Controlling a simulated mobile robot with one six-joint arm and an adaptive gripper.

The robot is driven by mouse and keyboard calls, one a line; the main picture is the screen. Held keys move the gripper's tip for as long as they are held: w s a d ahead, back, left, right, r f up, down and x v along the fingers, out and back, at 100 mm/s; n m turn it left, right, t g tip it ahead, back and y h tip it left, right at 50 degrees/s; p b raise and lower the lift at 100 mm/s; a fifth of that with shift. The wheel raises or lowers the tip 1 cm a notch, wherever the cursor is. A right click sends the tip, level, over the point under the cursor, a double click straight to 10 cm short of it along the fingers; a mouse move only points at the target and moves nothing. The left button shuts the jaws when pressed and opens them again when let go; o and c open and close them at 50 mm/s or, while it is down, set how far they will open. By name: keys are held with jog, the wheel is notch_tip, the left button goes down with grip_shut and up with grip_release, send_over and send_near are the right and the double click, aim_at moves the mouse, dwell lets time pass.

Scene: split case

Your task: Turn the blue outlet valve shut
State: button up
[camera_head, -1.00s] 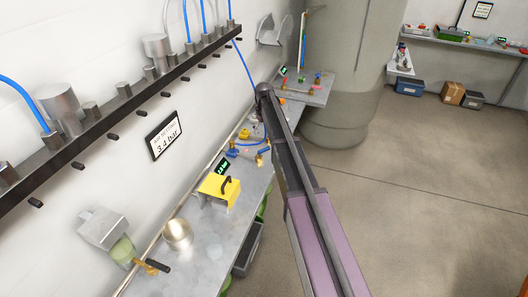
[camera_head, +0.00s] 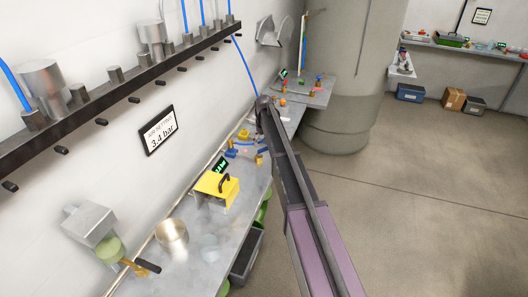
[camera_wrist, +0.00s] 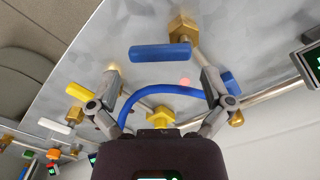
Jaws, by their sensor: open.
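In the wrist view a blue lever handle (camera_wrist: 160,52) lies across the picture ahead of my fingertips, beside a brass valve body (camera_wrist: 183,27). A second blue handle (camera_wrist: 230,83) is at the right, partly behind my right finger, with brass by it. I cannot tell which of the two is the outlet valve. My gripper (camera_wrist: 157,76) is open, its fingers spread wide, with the first handle beyond the gap and apart from them. A blue hose (camera_wrist: 165,89) arcs across the space between the fingers. In the head view the blue valve parts (camera_head: 232,152) show small on the bench, left of my arm.
A yellow handle (camera_wrist: 80,92) and a white handle (camera_wrist: 55,126) are at the left in the wrist view. A pipe rack (camera_head: 105,95) runs along the wall.

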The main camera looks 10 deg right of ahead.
jog(key=shift+f+b, duration=1)
jog(key=shift+f, duration=0.3)
jog(key=c, duration=0.8)
jog(key=shift+o, duration=0.2)
jog(key=shift+s+m, duration=0.1)
jog(key=shift+m, duration=0.2)
jog(key=m, duration=0.2)
jog(key=s+m, duration=0.1)
jog(key=m, duration=0.1)
jog(key=shift+d, duration=0.15)
jog(key=m, duration=0.3)
jog(key=s+m, duration=0.1)
jog(key=m, duration=0.1)
jog(key=shift+s+a+m, duration=0.2)
jog(key=shift+m, duration=0.2)
